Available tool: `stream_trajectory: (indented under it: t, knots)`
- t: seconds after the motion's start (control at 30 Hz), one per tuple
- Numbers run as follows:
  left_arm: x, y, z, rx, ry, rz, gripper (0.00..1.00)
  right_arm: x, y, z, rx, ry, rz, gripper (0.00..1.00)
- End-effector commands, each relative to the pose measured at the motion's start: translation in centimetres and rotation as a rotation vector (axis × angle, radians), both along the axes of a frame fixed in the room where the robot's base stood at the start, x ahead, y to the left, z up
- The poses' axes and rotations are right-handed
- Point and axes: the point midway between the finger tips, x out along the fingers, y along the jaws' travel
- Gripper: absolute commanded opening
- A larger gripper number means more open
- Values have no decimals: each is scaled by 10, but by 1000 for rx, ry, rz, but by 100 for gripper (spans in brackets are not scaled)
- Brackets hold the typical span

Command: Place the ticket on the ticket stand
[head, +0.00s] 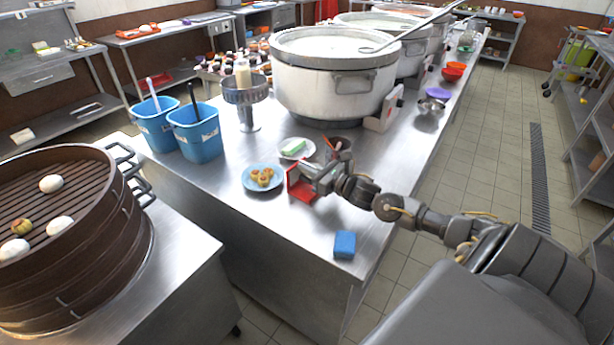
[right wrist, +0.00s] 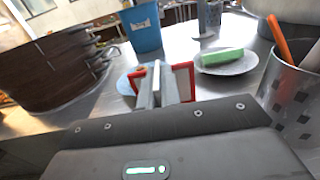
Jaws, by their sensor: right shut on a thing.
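The red ticket stand (head: 298,186) is on the steel counter, right of the blue plate of small pastries. In the right wrist view its red frame (right wrist: 183,78) shows just beyond and to both sides of my fingers. My right gripper (head: 312,174) is at the stand, its fingertips (right wrist: 156,80) in front of the frame. It is shut on a thin thing, seemingly the ticket, which the fingers mostly hide. I cannot tell whether the ticket touches the stand. My left gripper is not in view.
A blue sponge (head: 344,245) lies near the counter's front edge. Blue buckets (head: 195,133) and a large pot (head: 330,85) stand farther back.

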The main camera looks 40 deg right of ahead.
Motion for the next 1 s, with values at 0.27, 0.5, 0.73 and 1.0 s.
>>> stream_trajectory:
  t: [0.27,0.5,0.73,1.0]
  knots:
    - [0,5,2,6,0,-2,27,1,3,-33,1,0,0,0]
    - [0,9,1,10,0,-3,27,1,3,-34,0,0,1,0]
    - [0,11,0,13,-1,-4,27,1,2,-35,0,0,0,25]
    - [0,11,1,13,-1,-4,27,1,2,-34,1,0,1,27]
